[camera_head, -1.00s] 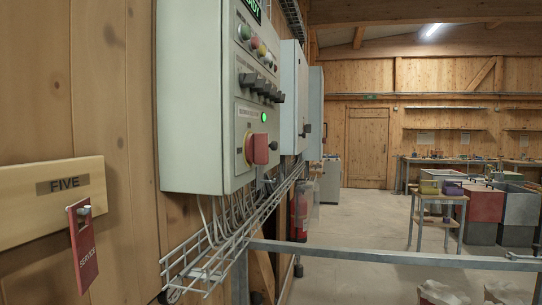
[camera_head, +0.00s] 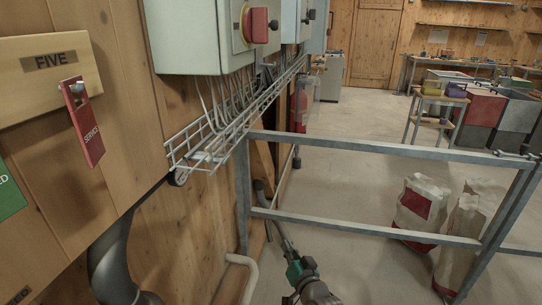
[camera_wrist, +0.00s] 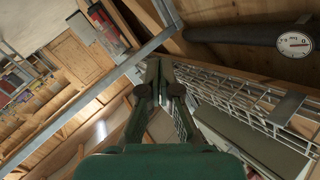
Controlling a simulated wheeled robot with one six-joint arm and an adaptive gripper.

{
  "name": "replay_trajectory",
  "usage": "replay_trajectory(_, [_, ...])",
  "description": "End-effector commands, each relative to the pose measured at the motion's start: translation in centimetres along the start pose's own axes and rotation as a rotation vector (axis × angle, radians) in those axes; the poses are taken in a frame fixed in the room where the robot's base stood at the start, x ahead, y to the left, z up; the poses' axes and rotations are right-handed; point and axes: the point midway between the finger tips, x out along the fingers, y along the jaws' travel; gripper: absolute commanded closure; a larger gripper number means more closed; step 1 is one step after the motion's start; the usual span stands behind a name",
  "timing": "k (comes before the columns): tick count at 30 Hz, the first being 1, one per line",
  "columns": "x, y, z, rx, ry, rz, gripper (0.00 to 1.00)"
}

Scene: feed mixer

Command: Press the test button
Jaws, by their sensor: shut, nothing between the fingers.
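The grey control box (camera_head: 195,40) on the left wooden wall shows only its lower part in the head view, with a red rotary switch (camera_head: 259,25) on a yellow plate. The box's upper front is cut off by the top edge, and I cannot make out a test button in the current views. My gripper (camera_head: 287,243) is low at the bottom middle of the head view, green, below and well apart from the box. In the wrist view my gripper's fingers (camera_wrist: 160,75) are together with nothing between them.
A wire cable tray (camera_head: 235,120) runs under the boxes. A grey metal railing (camera_head: 375,149) crosses right of my gripper, with paper sacks (camera_head: 420,210) behind. A red service tag (camera_head: 84,125) hangs on the left wall. A round gauge (camera_wrist: 294,43) shows in the wrist view.

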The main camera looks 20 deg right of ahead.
Motion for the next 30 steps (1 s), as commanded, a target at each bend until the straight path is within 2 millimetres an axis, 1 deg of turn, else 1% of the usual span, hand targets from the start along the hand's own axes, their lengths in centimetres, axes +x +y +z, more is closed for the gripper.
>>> replay_trajectory(1, [1.4, -0.3, -1.6, 0.008, 0.011, -0.006, 1.00])
replay_trajectory(6, [5.3, -1.1, -5.8, 0.042, 0.023, -0.022, 1.00])
replay_trajectory(11, [8.5, -2.1, -10.3, 0.070, 0.035, -0.039, 1.00])
replay_trajectory(15, [11.1, -3.1, -14.5, 0.092, 0.044, -0.055, 1.00])
replay_trajectory(20, [13.5, -4.3, -19.7, 0.115, 0.054, -0.074, 1.00])
replay_trajectory(21, [14.1, -4.7, -21.0, 0.120, 0.057, -0.079, 1.00])
replay_trajectory(23, [14.8, -5.3, -23.0, 0.128, 0.059, -0.088, 1.00])
replay_trajectory(24, [15.3, -5.7, -24.4, 0.132, 0.062, -0.094, 1.00])
replay_trajectory(26, [15.9, -6.2, -26.5, 0.138, 0.064, -0.101, 1.00])
replay_trajectory(27, [16.3, -6.6, -27.9, 0.143, 0.067, -0.106, 1.00])
replay_trajectory(29, [16.8, -7.2, -30.1, 0.150, 0.069, -0.114, 1.00])
replay_trajectory(30, [17.1, -7.7, -31.5, 0.153, 0.071, -0.120, 1.00])
